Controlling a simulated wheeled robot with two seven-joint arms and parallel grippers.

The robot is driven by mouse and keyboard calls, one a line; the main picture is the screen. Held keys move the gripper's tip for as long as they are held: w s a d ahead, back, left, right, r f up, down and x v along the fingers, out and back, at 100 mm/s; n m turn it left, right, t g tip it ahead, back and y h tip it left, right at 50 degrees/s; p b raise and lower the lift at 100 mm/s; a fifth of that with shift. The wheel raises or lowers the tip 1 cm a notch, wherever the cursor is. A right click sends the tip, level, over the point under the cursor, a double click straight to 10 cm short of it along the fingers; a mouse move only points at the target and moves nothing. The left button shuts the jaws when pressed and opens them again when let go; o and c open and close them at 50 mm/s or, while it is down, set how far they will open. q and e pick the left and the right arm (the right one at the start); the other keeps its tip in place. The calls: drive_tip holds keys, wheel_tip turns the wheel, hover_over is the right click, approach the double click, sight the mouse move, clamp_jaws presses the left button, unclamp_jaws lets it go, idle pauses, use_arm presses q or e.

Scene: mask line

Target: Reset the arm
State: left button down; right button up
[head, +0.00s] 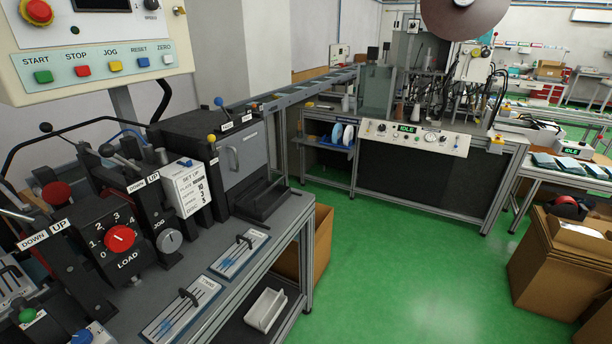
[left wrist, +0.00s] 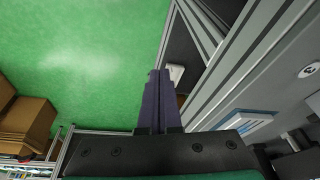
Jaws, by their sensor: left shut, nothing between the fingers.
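My left gripper (left wrist: 159,78) shows in the left wrist view, its two dark purple fingers together and nothing between them. It points past the edge of a grey metal bench frame (left wrist: 205,75), with green floor to the left. I cannot tell from this view whether it touches anything. Neither gripper shows in the head view, and my right gripper is in no frame.
A machine bench (head: 268,262) with a red load knob (head: 120,238), levers and slotted plates fills the left. A white tray (head: 266,309) sits on its lower shelf. Open cartons (head: 560,262) stand at right. Green floor (head: 385,270) between is clear.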

use_arm(q)
drive_tip(key=s+f+g, duration=0.1)
drive_tip(key=s+f, duration=0.2)
drive_tip(key=f, duration=1.8)
drive_tip(key=s+a+f+g, duration=0.1)
drive_tip(key=s+a+f, duration=0.2)
drive_tip(key=s+f, duration=1)
drive_tip(key=s, duration=0.3)
drive_tip(key=shift+s+f, duration=0.2)
drive_tip(key=shift+s, duration=0.05)
drive_tip(key=shift+a, duration=0.15)
